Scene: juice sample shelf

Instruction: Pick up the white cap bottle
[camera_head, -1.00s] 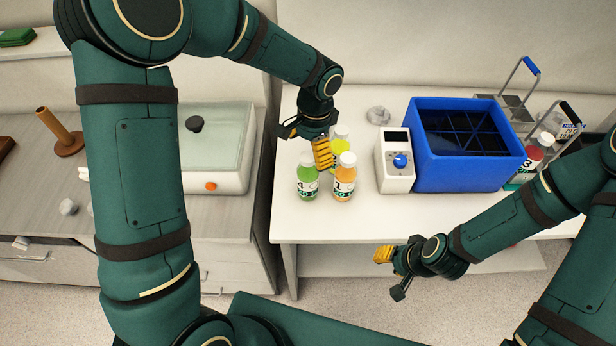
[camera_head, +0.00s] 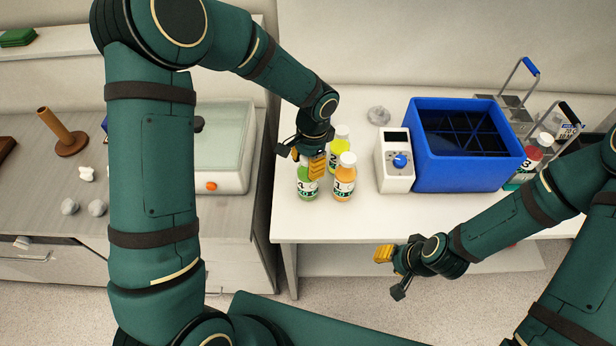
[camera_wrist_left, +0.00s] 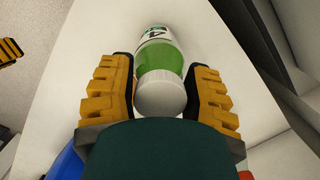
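A green juice bottle (camera_head: 307,188) with a white cap stands upright at the left end of the white table. My left gripper (camera_head: 300,160) is over its top, hiding most of the cap in the head view. In the left wrist view, the white cap (camera_wrist_left: 161,92) lies between the spread yellow fingers, with the green body (camera_wrist_left: 160,58) beyond. Whether the fingers touch the bottle is not clear. An orange bottle (camera_head: 344,182) and a yellow bottle (camera_head: 341,140), also with pale caps, stand close on the right. My right gripper (camera_head: 391,273) is open and empty in front of the table.
A white device with a blue knob (camera_head: 395,161) and a blue crate (camera_head: 466,172) stand right of the bottles. A red bottle (camera_head: 531,158) is farther right by a grey rack (camera_head: 515,112). The table's front left is clear.

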